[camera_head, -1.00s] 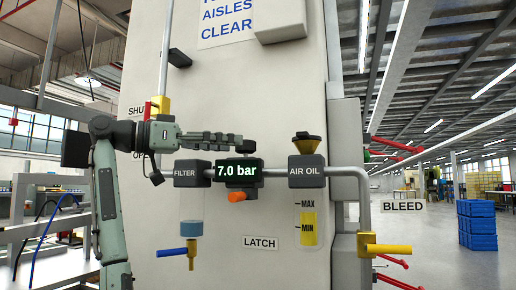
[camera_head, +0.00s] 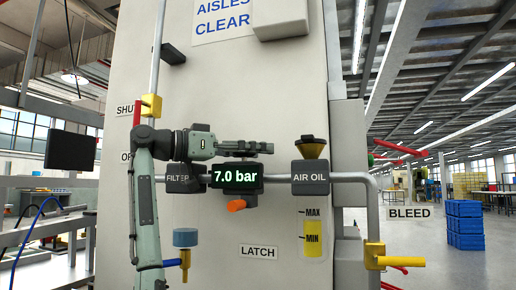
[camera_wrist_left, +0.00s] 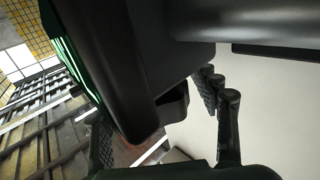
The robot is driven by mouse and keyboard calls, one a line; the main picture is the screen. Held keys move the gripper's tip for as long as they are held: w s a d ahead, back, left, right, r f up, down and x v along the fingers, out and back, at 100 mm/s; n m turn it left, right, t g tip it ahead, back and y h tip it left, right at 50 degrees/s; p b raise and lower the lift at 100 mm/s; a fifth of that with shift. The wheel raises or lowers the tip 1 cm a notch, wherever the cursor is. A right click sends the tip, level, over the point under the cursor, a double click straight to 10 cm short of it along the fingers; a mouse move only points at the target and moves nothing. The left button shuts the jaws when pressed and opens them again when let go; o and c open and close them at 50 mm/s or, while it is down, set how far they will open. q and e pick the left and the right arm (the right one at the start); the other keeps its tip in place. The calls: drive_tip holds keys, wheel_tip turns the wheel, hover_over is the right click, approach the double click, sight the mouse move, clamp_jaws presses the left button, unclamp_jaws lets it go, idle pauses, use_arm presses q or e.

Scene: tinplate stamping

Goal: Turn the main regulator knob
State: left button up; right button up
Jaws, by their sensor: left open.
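The regulator (camera_head: 237,179) is a black block on the wall pipe with a green "7.0 bar" readout. A dark round part and an orange piece (camera_head: 236,205) show under it; I cannot tell which is the knob. My left gripper (camera_head: 262,148) lies level just above the regulator in the head view, open, its fingers pointing right. In the left wrist view, a large dark body (camera_wrist_left: 135,60) with a green edge fills the upper middle, and the open fingers (camera_wrist_left: 165,135) reach towards it from below. Contact cannot be told. My right gripper is out of view.
A blue-topped drain (camera_head: 185,238) hangs below, and a yellow bleed valve (camera_head: 378,256) is at lower right.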

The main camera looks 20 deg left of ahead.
use_arm(q)
drive_tip(key=shift+w+d, duration=0.3)
drive_tip(key=shift+d, duration=0.05)
drive_tip(key=shift+c, duration=0.6)
drive_tip(key=c, duration=1.2)
drive_tip(key=shift+c, duration=0.3)
